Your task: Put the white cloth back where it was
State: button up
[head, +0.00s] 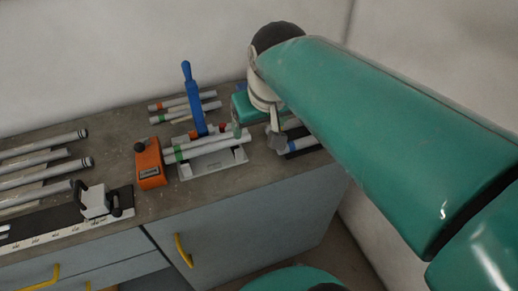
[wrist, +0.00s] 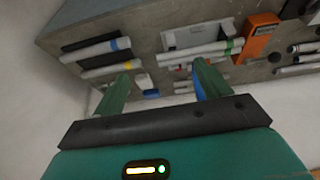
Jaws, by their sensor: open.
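I cannot make out a white cloth for certain in either view. In the wrist view a small whitish piece (wrist: 144,81) lies on the bench between my fingers, too small and blurred to name. In the head view my gripper (head: 238,130) hangs over the right part of the bench, just behind the pale jig (head: 213,169). My arm hides part of the bench's right end.
A blue upright handle (head: 194,98) stands behind the jig, which carries green-banded white tubes. An orange box (head: 150,163) stands left of it. Several tubes lie at the far left by a ruled strip with a clamp (head: 95,201). More tubes (wrist: 105,58) lie near the bench's right end.

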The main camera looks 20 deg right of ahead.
jog(key=s+a+f+t, duration=0.1)
jog(key=s+f, duration=0.3)
jog(key=s, duration=0.3)
jog(key=shift+s+a+f, duration=0.2)
jog(key=shift+s+f, duration=0.05)
jog(key=shift+f, duration=0.1)
